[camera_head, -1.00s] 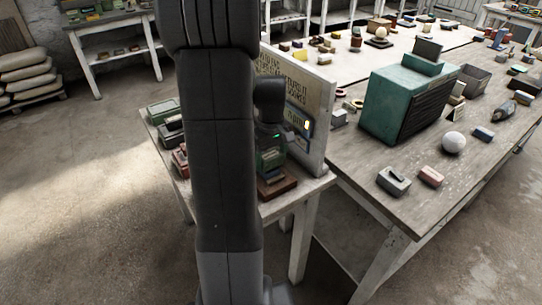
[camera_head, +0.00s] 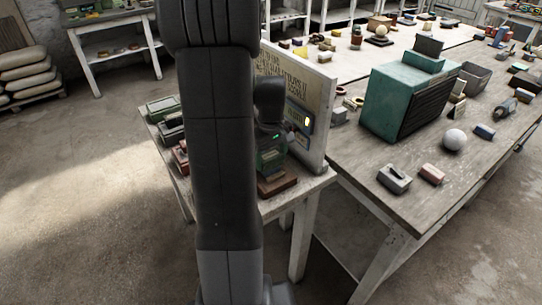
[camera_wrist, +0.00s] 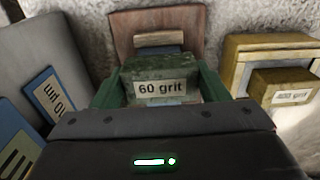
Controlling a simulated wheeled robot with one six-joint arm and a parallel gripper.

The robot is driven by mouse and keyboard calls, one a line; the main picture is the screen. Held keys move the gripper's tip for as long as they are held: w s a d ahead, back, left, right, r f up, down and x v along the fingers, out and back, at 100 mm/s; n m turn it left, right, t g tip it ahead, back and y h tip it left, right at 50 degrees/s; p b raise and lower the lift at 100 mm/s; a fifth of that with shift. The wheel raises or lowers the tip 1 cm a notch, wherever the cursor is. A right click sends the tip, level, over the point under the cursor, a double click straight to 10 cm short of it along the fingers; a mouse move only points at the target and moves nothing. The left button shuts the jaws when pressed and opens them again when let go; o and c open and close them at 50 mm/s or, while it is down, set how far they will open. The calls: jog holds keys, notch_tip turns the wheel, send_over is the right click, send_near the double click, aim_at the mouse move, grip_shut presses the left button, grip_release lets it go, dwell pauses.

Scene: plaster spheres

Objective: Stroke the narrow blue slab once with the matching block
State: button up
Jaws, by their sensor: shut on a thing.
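My gripper (camera_wrist: 160,88) is shut on a green block (camera_wrist: 160,90) labelled "60 grit", with a green finger on each side. In the head view my gripper (camera_head: 272,140) is low over the small table, partly hidden by my arm. Just beyond the block in the wrist view is a brown board (camera_wrist: 170,20) with a pale strip. A dark blue edge (camera_wrist: 150,50) shows between board and block, mostly hidden; I cannot tell whether they touch. At left, blue lettered plates (camera_wrist: 48,95) lie on a grey slab (camera_wrist: 70,50); the lettering is cut off.
At right in the wrist view a yellow-edged piece (camera_wrist: 262,48) carries a smaller labelled block (camera_wrist: 283,88). An upright sign board (camera_head: 318,100) stands close beside my gripper. The large workbench (camera_head: 425,205) holds a green cabinet (camera_head: 390,100) and a white sphere (camera_head: 455,139).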

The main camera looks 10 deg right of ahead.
jog(key=shift+w+a, duration=0.2)
jog(key=shift+w, duration=0.3)
jog(key=shift+w+a+p, duration=0.3)
jog(key=shift+w, duration=0.4)
jog(key=shift+w+a+p, duration=0.25)
jog(key=shift+w, duration=0.45)
jog(key=shift+w, duration=0.1)
jog(key=shift+w+a+p, duration=0.25)
jog(key=shift+w, duration=0.45)
jog(key=shift+w+a+p, duration=0.2)
jog(key=shift+w+a, duration=0.05)
jog(key=shift+w, duration=0.4)
jog(key=shift+w, duration=0.1)
jog(key=shift+w+a, duration=0.1)
jog(key=shift+w, duration=0.1)
